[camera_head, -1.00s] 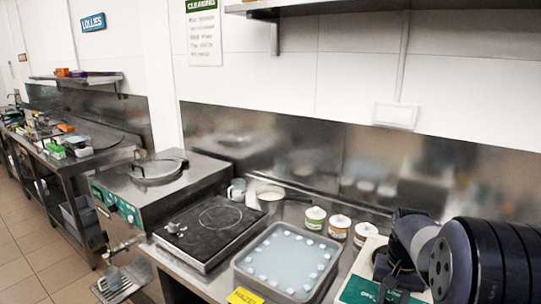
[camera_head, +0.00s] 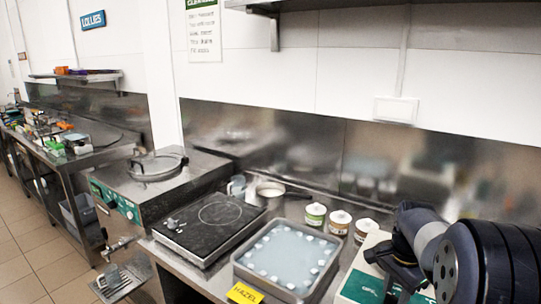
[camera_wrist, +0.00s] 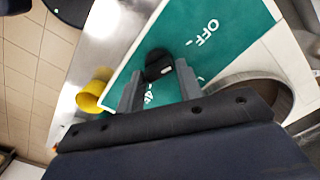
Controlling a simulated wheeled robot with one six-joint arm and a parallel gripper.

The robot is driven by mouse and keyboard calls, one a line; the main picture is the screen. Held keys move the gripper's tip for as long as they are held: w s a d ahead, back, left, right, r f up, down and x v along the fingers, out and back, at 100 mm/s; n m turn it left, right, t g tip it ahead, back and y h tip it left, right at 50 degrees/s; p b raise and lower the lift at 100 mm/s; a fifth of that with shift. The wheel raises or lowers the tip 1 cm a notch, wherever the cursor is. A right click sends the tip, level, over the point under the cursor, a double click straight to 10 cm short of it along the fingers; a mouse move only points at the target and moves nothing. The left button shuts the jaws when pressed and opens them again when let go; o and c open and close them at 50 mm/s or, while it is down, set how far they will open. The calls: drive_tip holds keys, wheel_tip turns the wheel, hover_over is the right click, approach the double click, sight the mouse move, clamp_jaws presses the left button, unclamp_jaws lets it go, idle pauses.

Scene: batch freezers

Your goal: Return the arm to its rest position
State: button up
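My arm (camera_head: 470,258) is at the right of the head view, bent over a machine with a green front panel (camera_head: 362,287). My gripper (camera_wrist: 159,88) shows in the wrist view with its two grey fingers apart and nothing between them. A black knob with a white mark (camera_wrist: 158,65) sits on the green panel (camera_wrist: 205,50), just past the fingertips. The panel carries the word "OFF". I cannot tell whether the fingers touch the knob or panel.
A tray of bluish liquid (camera_head: 288,258), a black hot plate (camera_head: 209,226), a pan (camera_head: 270,190) and several small tubs (camera_head: 316,214) stand on the counter left of my arm. A shelf (camera_head: 330,5) hangs above. The wrist view shows a yellow cup-like object (camera_wrist: 94,90) and a round opening (camera_wrist: 255,92).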

drive_tip(key=shift+m+b, duration=0.4)
drive_tip(key=shift+m, duration=1.1)
drive_tip(key=shift+r, duration=0.1)
